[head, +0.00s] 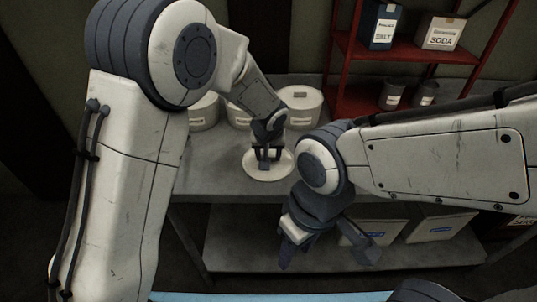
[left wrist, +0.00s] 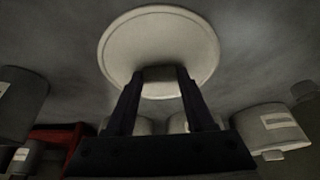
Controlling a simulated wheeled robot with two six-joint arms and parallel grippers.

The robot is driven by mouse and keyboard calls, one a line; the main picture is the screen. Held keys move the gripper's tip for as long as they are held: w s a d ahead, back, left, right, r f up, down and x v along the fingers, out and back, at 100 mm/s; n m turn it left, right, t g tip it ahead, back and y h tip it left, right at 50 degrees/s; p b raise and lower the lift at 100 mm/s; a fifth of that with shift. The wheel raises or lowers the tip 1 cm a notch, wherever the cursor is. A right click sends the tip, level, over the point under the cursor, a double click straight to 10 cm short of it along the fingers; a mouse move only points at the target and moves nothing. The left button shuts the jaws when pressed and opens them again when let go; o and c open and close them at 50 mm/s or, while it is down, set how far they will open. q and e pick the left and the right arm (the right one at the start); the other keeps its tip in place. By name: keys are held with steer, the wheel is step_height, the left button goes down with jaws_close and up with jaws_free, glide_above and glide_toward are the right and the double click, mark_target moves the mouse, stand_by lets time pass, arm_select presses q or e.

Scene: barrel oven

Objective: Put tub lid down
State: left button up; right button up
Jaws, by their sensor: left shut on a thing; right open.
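The tub lid (head: 281,174) is a round, off-white disc over the front part of the grey table top. It looks level in the head view, on or just above the surface; I cannot tell whether it touches. My left gripper (head: 268,158) reaches down from above and is shut on the middle of the lid. My right gripper (head: 324,254) is open and empty, in front of the table edge and apart from the lid.
Several white labelled tubs stand at the back of the table (head: 215,178), one being the right-hand tub (head: 303,105). A red shelf (head: 400,52) at the back right holds boxes and small grey pots. Labelled bins (head: 432,228) sit on the lower shelf. Table left of the lid is clear.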

arm_select(q)
steer(key=o, duration=1.3)
steer(key=shift+r+p, duration=0.2)
steer(key=shift+p, duration=0.15)
steer(key=v, duration=1.2)
steer(key=s+a+m+g, duration=0.1)
steer(key=s+m, duration=0.1)
steer(key=s, duration=0.7)
steer(key=s+a+f+m+g, duration=0.1)
steer(key=s+a+m+g, duration=0.1)
steer(key=s, duration=0.7)
steer(key=s+a+f+m+g+h, duration=0.1)
steer(key=s+m, duration=0.2)
steer(key=s, duration=0.6)
steer(key=shift+a+f, duration=0.2)
steer(key=shift+a, duration=0.15)
